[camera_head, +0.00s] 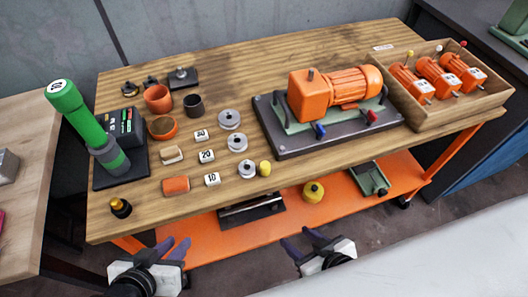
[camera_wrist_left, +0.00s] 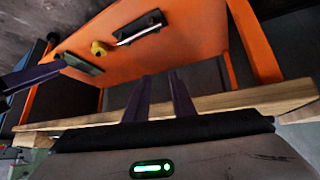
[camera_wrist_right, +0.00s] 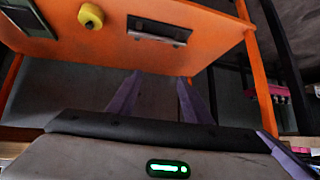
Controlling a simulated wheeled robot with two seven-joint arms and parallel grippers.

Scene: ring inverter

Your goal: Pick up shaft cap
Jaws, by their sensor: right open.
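A small yellow cap (camera_head: 265,169) stands on the wooden workbench beside the lowest of several silver rings (camera_head: 247,169); it looks like the shaft cap, but I cannot be sure. A small black and yellow piece (camera_head: 121,207) stands at the bench's front left corner. My left gripper (camera_head: 173,248) is in front of the bench's front edge, empty, its fingers a little apart; they also show in the left wrist view (camera_wrist_left: 160,75). My right gripper (camera_head: 303,243) is open and empty, also in front of the bench, below and right of the yellow cap; its fingers show in the right wrist view (camera_wrist_right: 160,76).
An orange motor (camera_head: 325,92) sits on a dark plate. A wooden crate (camera_head: 455,115) holds orange motors. A green column tool (camera_head: 88,125), cups and number blocks (camera_head: 212,180) crowd the left half. An orange lower shelf (camera_head: 290,215) holds a yellow weight (camera_head: 313,192).

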